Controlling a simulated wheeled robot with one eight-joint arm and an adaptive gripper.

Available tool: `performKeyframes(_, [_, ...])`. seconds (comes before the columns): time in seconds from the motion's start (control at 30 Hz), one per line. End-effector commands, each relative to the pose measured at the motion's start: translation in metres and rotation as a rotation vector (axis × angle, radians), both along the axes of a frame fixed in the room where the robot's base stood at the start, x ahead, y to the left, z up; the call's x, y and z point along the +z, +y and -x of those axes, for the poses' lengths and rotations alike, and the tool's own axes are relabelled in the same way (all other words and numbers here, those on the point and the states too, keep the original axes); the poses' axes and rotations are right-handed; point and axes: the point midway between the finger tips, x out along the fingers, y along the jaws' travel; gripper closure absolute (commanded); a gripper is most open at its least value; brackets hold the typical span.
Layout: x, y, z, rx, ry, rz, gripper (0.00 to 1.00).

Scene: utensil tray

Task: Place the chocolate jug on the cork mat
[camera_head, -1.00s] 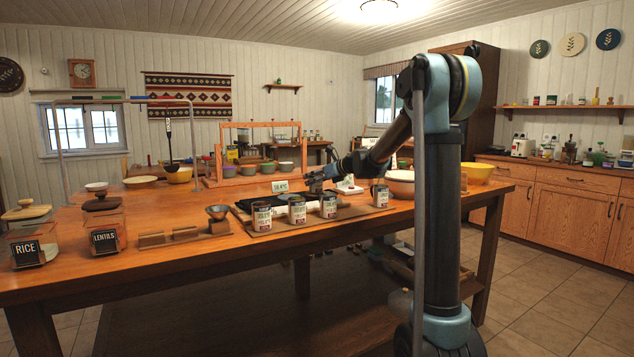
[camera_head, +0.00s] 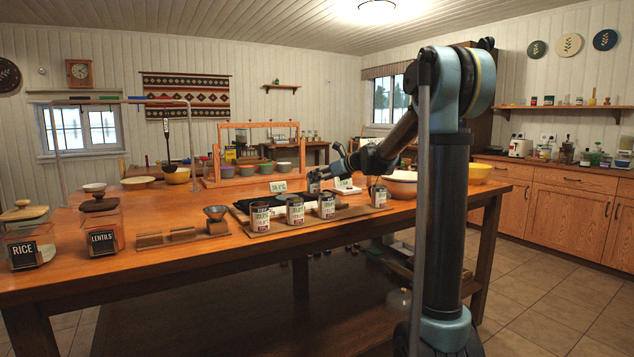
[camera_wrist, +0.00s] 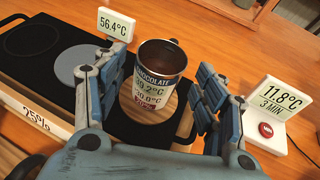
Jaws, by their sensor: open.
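The chocolate jug (camera_wrist: 158,74) is a metal cup with a white and dark label reading CHOCOLATE. It is upright, with dark contents in its open top. In the wrist view it stands between the spread fingers of my gripper (camera_wrist: 150,88), which is open with gaps beside the jug. Under the jug is a round tan disc (camera_wrist: 181,110) that looks like the cork mat. I cannot tell whether the jug's base fully rests on it. In the head view my gripper (camera_head: 316,178) is small, above the table's far middle, and the jug is hard to make out there.
A black hob (camera_wrist: 40,55) with a 56.4°C display (camera_wrist: 116,24) is at left. An 11.8°C timer (camera_wrist: 280,108) with a red button stands close at right. Several labelled cans, such as this one (camera_head: 295,211), stand along the table's front edge.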

Motion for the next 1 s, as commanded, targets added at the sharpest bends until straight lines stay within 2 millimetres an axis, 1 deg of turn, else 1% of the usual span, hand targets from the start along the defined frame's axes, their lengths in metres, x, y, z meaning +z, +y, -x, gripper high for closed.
performKeyframes(0.03, [0.004, -0.008, 0.006, -0.002, 0.000, 0.000, 0.35])
performKeyframes(0.2, [0.015, -0.030, 0.022, -0.002, 0.000, -0.001, 0.35])
performKeyframes(0.4, [0.025, -0.048, 0.037, -0.001, 0.000, 0.000, 0.35])
performKeyframes(0.6, [0.029, -0.054, 0.042, 0.001, 0.000, -0.001, 0.35])
performKeyframes(1.0, [0.029, -0.054, 0.043, 0.002, 0.001, 0.000, 0.35])
